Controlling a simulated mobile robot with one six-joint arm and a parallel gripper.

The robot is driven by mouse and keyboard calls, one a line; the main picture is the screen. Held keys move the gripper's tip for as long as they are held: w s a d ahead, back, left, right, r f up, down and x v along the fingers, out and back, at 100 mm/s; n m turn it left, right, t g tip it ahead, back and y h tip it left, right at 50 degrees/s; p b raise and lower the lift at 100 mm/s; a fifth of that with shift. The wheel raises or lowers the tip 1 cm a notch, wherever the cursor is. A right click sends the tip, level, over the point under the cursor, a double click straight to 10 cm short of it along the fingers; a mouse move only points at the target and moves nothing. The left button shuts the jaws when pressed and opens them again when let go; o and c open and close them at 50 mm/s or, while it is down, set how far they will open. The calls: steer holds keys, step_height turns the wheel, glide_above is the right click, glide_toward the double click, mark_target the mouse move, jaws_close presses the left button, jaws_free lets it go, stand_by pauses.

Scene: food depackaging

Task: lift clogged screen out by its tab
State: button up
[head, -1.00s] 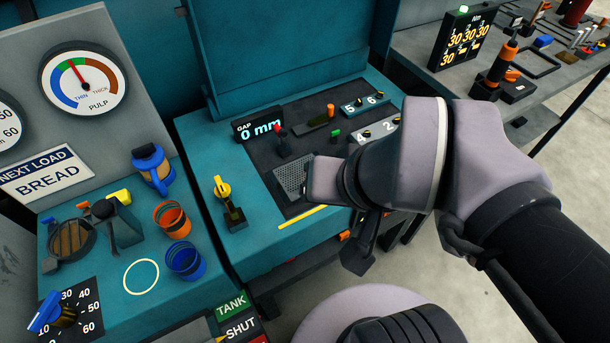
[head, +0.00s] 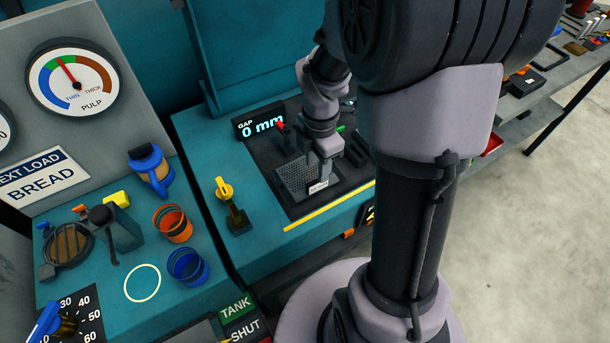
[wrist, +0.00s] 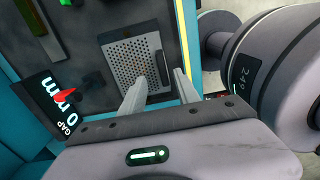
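The screen (head: 295,178) is a grey perforated plate set in the dark panel of the teal machine. It also shows in the wrist view (wrist: 124,62). My gripper (head: 320,174) is over the right end of the screen, pointing down. In the wrist view my gripper (wrist: 159,74) has its two pale fingers apart, with a gap between them. The fingertips are by the screen's near right edge, where a small dark piece shows between them. I cannot tell for sure whether it is the tab. A small pale label (head: 318,187) shows just below the fingers.
A display reading 0 mm (head: 262,123) and a red-tipped lever (head: 282,128) stand behind the screen. A yellow-topped lever (head: 228,196) is to the left. An orange cup (head: 173,224) and a blue cup (head: 187,266) stand further left. A yellow strip (head: 318,212) lies along the front.

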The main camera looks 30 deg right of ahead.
mark_target(301, 182)
steer(key=f+b, duration=0.1)
steer(key=f, duration=0.1)
steer(key=f+b, duration=0.1)
steer(key=f, duration=0.1)
steer(key=f+b, duration=0.1)
steer(key=f, duration=0.1)
steer(key=shift+s+f+b, duration=0.15)
steer(key=shift+s+b, duration=0.15)
jaws_close()
stand_by(0.9)
